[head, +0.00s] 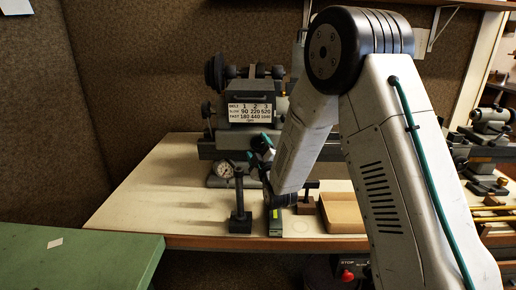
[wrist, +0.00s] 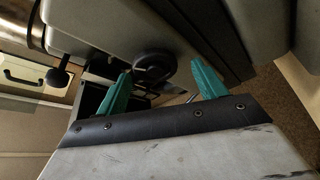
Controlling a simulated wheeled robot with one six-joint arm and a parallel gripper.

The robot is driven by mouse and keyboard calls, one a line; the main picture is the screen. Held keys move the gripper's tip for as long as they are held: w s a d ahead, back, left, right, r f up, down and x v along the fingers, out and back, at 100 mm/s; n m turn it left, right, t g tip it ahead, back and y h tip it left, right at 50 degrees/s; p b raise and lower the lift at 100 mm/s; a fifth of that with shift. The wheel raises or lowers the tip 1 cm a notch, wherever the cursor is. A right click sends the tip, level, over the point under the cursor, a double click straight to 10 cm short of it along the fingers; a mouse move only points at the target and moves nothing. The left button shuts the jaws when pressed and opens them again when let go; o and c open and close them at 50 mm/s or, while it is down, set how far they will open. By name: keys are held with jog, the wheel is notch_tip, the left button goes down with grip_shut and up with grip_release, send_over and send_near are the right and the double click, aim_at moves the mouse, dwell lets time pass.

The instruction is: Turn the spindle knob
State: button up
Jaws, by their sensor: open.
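My gripper (head: 259,149) is in front of the grey lathe (head: 232,143), low on its front side, partly hidden by my own forearm. In the wrist view its two teal fingers (wrist: 162,68) are apart, with nothing held. A dark round knob or wheel (wrist: 154,67) shows between and beyond the fingertips; I cannot tell how far off it is or whether a finger touches it. A smaller dark knob (wrist: 57,77) on a stem is at the left. In the head view a black wheel (head: 214,72) is at the lathe's upper left. I cannot tell which is the spindle knob.
A dial gauge (head: 224,170), a black stand (head: 240,220) and a shallow cardboard tray (head: 342,212) are on the bench (head: 150,205). A speed chart (head: 250,112) is on the lathe. A red stop button (head: 347,274) is below the bench edge. A green surface (head: 80,260) is at lower left.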

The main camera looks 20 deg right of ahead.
jog(key=shift+d, duration=0.35)
jog(key=c, duration=1)
jog(key=m+h, duration=0.1)
jog(key=m, duration=0.2)
jog(key=m+t+h, duration=0.1)
jog(key=m, duration=0.1)
jog(key=shift+f+m, duration=0.15)
jog(key=shift+m, duration=0.25)
jog(key=o, duration=1)
jog(key=s+a, duration=0.1)
jog(key=s, duration=1.2)
jog(key=shift+a+f, duration=0.2)
